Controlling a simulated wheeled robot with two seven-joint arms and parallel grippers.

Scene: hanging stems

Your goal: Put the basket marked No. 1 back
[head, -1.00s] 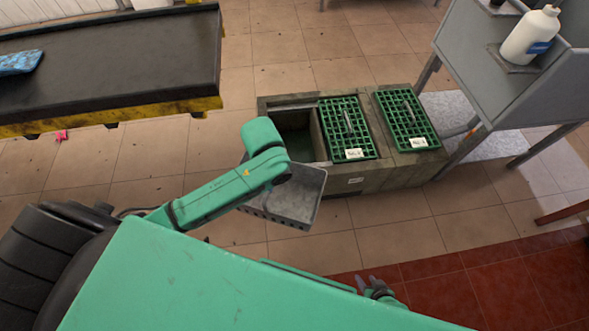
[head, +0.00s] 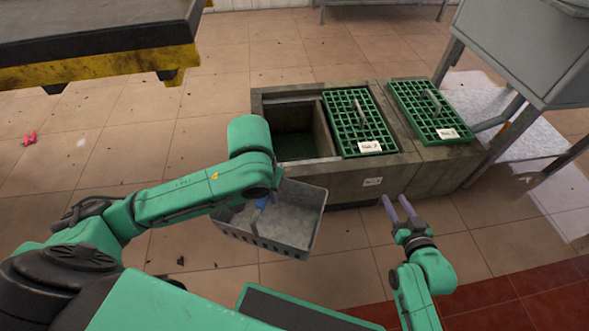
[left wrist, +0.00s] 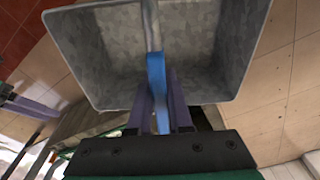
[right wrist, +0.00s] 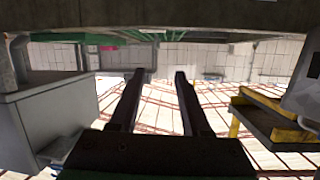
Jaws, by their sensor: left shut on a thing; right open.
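A grey metal basket (head: 298,231) with a blue grip on its handle hangs in front of the stone block. My left gripper (head: 262,198) is shut on the handle; the left wrist view shows the blue grip (left wrist: 156,82) between its fingers. No number shows on the basket. The stone block (head: 405,170) has an open, empty-looking pit (head: 297,146) at its left. A green grate (head: 357,115) covers the middle and another green grate (head: 436,105) the right; their small tags are too blurred to read surely. My right gripper (head: 397,199) is open and empty, in front of the block.
A black-topped table with a yellow edge (head: 130,62) stands at the upper left. A grey metal stand (head: 520,50) rises close by the block's right end. A small pink thing (head: 29,138) lies on the floor.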

